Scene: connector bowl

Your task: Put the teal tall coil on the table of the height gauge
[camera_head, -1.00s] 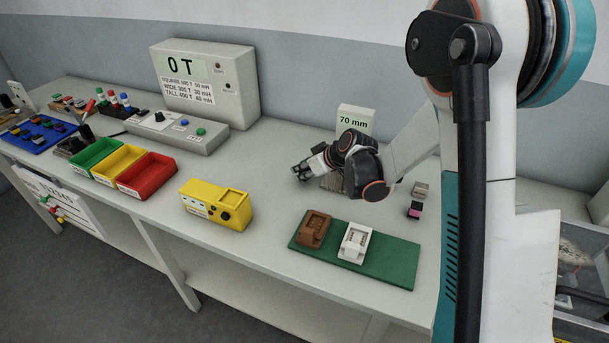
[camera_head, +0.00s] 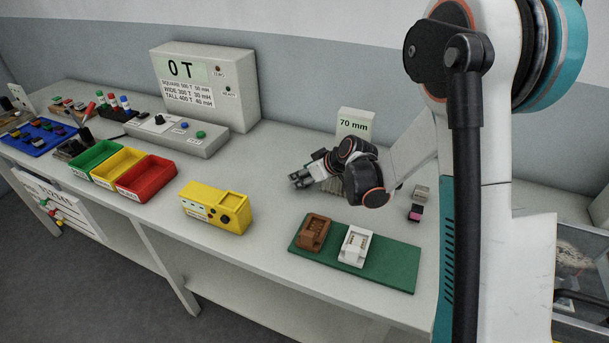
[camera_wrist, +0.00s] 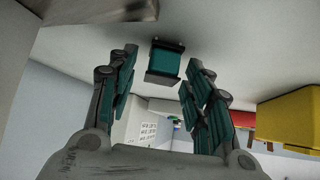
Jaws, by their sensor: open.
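The teal tall coil (camera_wrist: 165,62), with dark end flanges, is on the pale bench in the wrist view, beyond the fingertips and roughly between their lines. My gripper (camera_wrist: 156,72) is open and empty, its fingers apart from the coil. In the head view my gripper (camera_head: 297,180) is low over the bench, pointing left; I cannot make out the coil there. The height gauge's display (camera_head: 354,125) reads 70 mm and stands behind my wrist. My arm hides most of the gauge, so its table is not clearly seen.
A green board (camera_head: 388,262) with a brown holder (camera_head: 313,232) and a white holder (camera_head: 354,246) lies in front. A yellow meter (camera_head: 215,207) and red bin (camera_head: 148,178) stand left. Small blocks (camera_head: 418,203) lie right of my wrist. Bench between meter and gripper is clear.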

